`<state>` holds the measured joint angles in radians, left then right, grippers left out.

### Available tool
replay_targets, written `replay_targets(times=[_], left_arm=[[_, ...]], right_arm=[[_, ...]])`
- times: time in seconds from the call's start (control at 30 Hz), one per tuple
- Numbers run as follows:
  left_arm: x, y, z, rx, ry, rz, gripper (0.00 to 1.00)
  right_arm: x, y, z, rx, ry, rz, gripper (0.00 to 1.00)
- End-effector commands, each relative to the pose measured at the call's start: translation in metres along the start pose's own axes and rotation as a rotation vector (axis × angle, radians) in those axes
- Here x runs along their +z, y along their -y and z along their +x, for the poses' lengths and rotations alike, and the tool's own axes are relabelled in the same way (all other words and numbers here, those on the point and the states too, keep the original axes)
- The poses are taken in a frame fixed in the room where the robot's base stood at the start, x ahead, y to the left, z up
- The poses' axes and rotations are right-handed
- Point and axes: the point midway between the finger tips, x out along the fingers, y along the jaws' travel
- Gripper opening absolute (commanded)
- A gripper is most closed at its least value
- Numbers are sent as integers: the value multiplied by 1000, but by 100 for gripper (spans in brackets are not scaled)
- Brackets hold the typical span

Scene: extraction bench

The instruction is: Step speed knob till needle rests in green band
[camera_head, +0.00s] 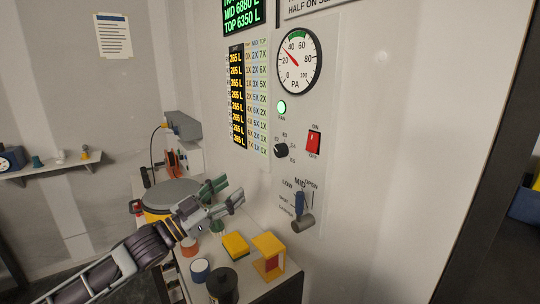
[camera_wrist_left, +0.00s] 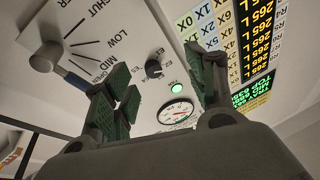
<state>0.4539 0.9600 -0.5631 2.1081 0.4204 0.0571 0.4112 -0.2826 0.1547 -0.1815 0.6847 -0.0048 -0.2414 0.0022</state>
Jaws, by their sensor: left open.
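The black speed knob (camera_head: 281,150) is on the white panel below the round PA gauge (camera_head: 298,62). The labels around it are small, and I cannot tell its setting for sure. The gauge's red needle points up and left, between 20 and 40, left of the green band at the top. My left gripper (camera_head: 228,191) is open and empty, left of and below the knob, apart from the panel. In the left wrist view, the knob (camera_wrist_left: 154,69) and gauge (camera_wrist_left: 176,113) show between the open fingers. My right gripper is not in view.
A red rocker switch (camera_head: 314,143) is right of the knob, and a lit green lamp (camera_head: 282,107) is above it. A blue-handled lever (camera_head: 300,205) sticks out below. Under my gripper, a bench holds a yellow block (camera_head: 235,245), a yellow stand (camera_head: 268,246) and jars.

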Motion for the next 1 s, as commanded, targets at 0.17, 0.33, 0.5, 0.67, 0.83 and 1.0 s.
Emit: replay_targets(times=[0.17,0.33,0.5,0.67,0.83,1.0], left_arm=[[-23,-20,1,42,-55,-102,56],[-31,-24,1,59,-83,-196,56],[-36,-26,0,74,-104,-280,56],[-38,-26,0,82,-110,-342,56],[-38,-26,0,83,-109,-367,56],[-38,-26,0,83,-109,-366,56]], right_arm=[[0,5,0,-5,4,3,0],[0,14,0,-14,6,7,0],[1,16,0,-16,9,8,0],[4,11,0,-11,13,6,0],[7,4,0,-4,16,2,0],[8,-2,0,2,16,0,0]])
